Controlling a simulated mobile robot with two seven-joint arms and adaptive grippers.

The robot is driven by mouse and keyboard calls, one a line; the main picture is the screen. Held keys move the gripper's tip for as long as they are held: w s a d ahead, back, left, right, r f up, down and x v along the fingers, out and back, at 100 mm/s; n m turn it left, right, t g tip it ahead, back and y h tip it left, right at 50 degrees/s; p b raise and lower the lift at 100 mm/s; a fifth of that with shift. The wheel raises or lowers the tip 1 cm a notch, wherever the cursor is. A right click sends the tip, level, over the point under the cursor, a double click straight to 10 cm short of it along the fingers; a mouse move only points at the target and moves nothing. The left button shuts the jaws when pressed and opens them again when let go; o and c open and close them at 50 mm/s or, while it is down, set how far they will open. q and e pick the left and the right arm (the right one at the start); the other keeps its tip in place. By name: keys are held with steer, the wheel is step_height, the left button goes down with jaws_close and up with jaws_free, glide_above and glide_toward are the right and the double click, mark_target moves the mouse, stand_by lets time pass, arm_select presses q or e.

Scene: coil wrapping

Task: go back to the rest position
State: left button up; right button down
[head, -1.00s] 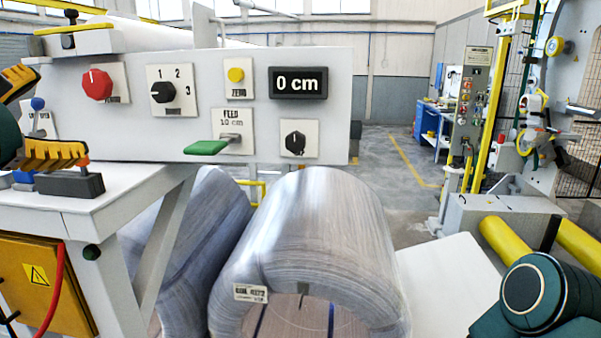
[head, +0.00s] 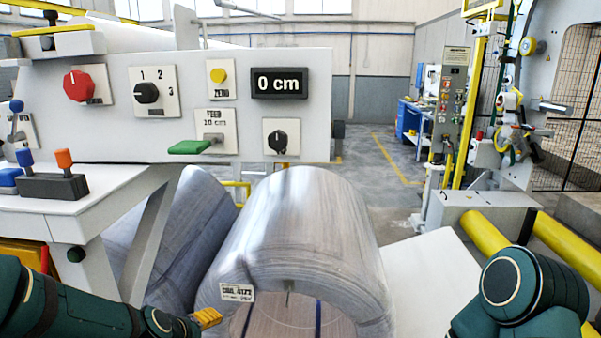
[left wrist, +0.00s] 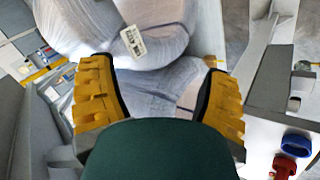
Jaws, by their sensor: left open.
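My left arm comes in low from the left in the head view. Only a yellow finger of my left gripper (head: 207,318) shows there, just left of the wrapped coil (head: 300,225). In the left wrist view my left gripper (left wrist: 155,68) has its two yellow fingers wide apart with nothing held between them. The wrapped coil with its white label (left wrist: 133,40) is beyond the fingers. My right arm shows at the lower right of the head view, but its gripper is out of view.
The control panel (head: 320,140) carries a red knob (head: 78,86), a green lever (head: 189,147) and a display reading 0 cm (head: 279,83). A second coil (head: 190,225) lies behind the front one. Yellow rollers (head: 487,234) are at right. The floor beyond is clear.

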arm_select(q)
steer(key=s+d+f+m+g+h, duration=0.1)
steer(key=s+d+f+m, duration=0.3)
steer(key=s+f, duration=0.4)
steer(key=s+d+f+m+g+h, duration=0.1)
steer(key=s+d+f+m+g, duration=0.3)
steer(key=f, duration=0.9)
steer(key=s+d+m, duration=0.1)
steer(key=s+d, duration=0.2)
steer(key=s, duration=0.1)
steer(key=shift+s+d+g, duration=0.2)
steer(key=shift+s+g, duration=0.05)
steer(key=shift+g, duration=0.05)
